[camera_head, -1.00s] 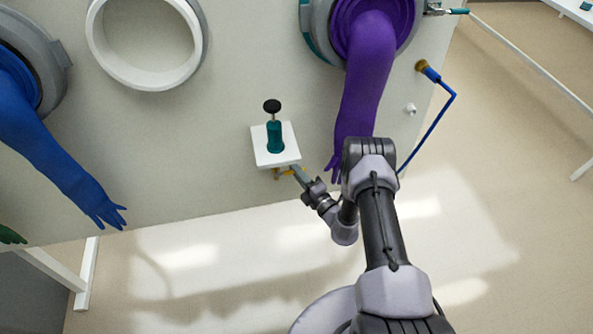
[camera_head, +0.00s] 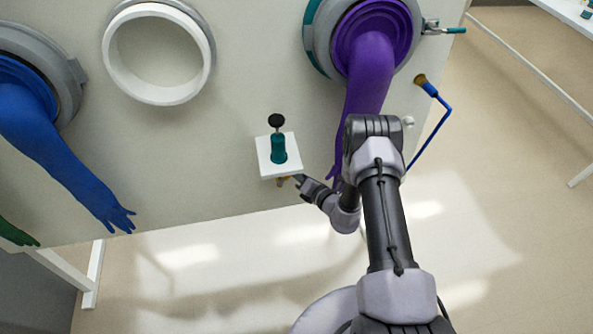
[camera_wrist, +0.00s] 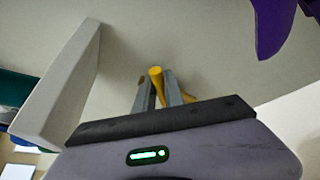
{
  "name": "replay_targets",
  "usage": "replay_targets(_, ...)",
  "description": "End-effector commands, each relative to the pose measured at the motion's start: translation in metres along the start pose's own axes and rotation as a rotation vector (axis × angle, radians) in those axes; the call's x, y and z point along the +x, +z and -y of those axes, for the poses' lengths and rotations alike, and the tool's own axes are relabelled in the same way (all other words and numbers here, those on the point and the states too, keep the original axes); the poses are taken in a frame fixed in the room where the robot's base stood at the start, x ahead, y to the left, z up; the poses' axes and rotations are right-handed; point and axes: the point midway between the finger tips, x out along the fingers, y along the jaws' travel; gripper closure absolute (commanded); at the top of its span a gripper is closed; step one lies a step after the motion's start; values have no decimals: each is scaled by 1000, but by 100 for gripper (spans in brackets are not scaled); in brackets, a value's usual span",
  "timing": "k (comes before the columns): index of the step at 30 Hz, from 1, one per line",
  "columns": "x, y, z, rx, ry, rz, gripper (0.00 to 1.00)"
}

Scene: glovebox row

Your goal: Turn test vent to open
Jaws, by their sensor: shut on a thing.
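The test vent shows as a yellow handle (camera_wrist: 156,78) between the two fingers of my gripper (camera_wrist: 158,88) in the wrist view. My gripper is shut on this yellow handle, close to the panel. In the head view my gripper (camera_head: 296,181) is just under the right side of a small white shelf (camera_head: 277,168), which hides most of the handle. A bit of yellow (camera_head: 284,180) shows below the shelf edge. I cannot read the vent's position from these frames.
A purple glove (camera_head: 362,105) hangs close to the right of my wrist. A blue glove (camera_head: 65,165) hangs at left beyond a white round port (camera_head: 158,95). A blue hose (camera_head: 440,108) is at right.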

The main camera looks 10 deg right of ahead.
Motion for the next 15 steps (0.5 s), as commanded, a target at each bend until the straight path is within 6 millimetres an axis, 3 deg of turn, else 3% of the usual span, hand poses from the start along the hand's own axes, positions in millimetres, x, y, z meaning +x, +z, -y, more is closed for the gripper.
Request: replay_targets(15,2,1,-8,-110,-45,-22,100)
